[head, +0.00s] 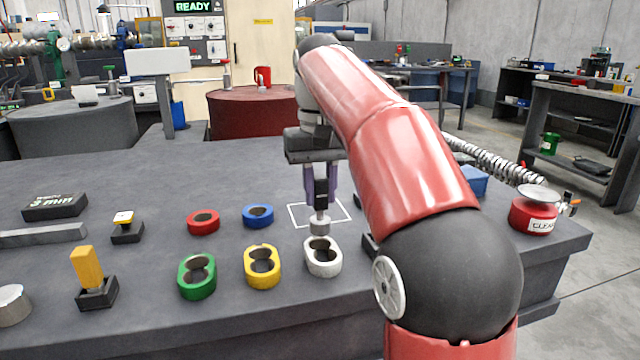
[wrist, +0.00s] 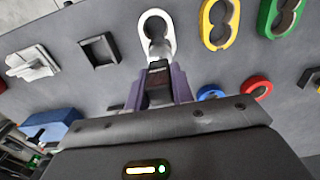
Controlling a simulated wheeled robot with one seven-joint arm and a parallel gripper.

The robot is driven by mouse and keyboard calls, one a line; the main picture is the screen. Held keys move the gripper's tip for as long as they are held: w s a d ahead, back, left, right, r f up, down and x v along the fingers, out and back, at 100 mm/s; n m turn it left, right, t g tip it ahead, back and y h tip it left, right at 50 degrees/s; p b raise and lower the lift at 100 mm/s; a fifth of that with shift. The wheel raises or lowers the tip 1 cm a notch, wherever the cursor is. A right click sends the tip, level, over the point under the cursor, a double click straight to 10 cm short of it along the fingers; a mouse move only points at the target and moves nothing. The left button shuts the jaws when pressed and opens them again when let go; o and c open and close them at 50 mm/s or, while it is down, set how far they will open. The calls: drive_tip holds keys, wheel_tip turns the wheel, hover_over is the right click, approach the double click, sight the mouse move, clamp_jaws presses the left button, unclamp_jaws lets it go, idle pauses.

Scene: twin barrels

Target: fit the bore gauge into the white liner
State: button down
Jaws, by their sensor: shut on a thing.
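The white liner (head: 336,266) stands on the grey bench near its front edge, with a twin-bore opening on top. It also shows at the top of the wrist view (wrist: 169,42). My gripper (head: 320,195) points down, shut on the dark upper part of the bore gauge (head: 320,226). The gauge is upright, its grey cylindrical head lowest. In the head view the head is just above the liner's far rim. In the wrist view the gauge (wrist: 158,50) overlaps the liner's near end, leaving the other bore open to view. I cannot tell whether they touch.
Left of the white liner stand a yellow liner (head: 262,281) and a green liner (head: 197,290). Behind them lie a blue ring (head: 247,218) and a red ring (head: 192,224). An empty black holder (wrist: 86,47) is beside the white liner. A red container (head: 530,218) stands at right.

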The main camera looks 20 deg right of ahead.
sight(320, 208)
drive_tip(key=shift+f+b, duration=0.3)
drive_tip(key=shift+f, duration=0.4)
drive_tip(key=shift+r+p, duration=0.1)
drive_tip(key=shift+p, duration=0.8)
idle(1.1)
drive_tip(key=shift+f+b, duration=1.2)
drive_tip(key=shift+f, duration=0.85)
drive_tip(key=c, duration=1.1)
unclamp_jaws()
wheel_tip(320, 208, up, 8)
drive_tip(key=p, duration=0.2)
drive_tip(key=shift+f+p, duration=0.15)
drive_tip(key=shift+p, duration=0.25)
drive_tip(key=shift+s, duration=0.1)
